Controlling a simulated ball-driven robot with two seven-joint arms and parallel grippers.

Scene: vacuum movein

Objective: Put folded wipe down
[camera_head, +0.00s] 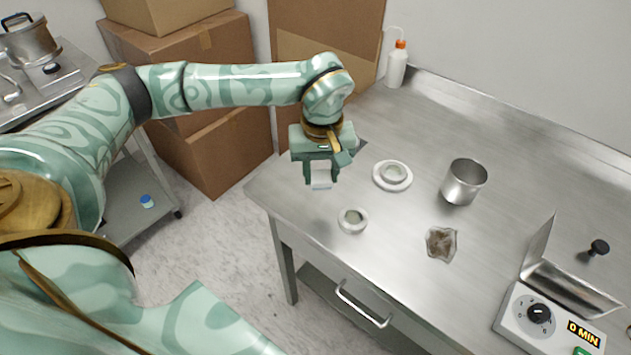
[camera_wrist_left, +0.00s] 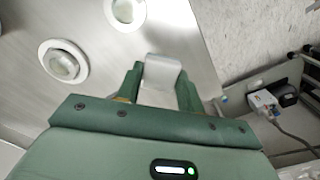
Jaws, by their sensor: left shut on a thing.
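The folded wipe (camera_head: 321,178) is a small white pad held between the fingers of my left gripper (camera_head: 321,171). The gripper is shut on it, above the left end of the steel table (camera_head: 420,115). In the left wrist view the wipe (camera_wrist_left: 161,73) shows as a pale folded piece between the green fingers of my left gripper (camera_wrist_left: 160,85). Whether the wipe touches the table top is hard to tell. My right gripper is not in view.
A white dish (camera_head: 392,176) and a small round cup (camera_head: 352,220) stand close to the gripper. A steel beaker (camera_head: 464,182), a brown-stained bag (camera_head: 441,243) and a dial device (camera_head: 538,315) are farther right. A wash bottle (camera_head: 397,66) stands at the back. Cardboard boxes (camera_head: 205,150) stand beyond the table's left edge.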

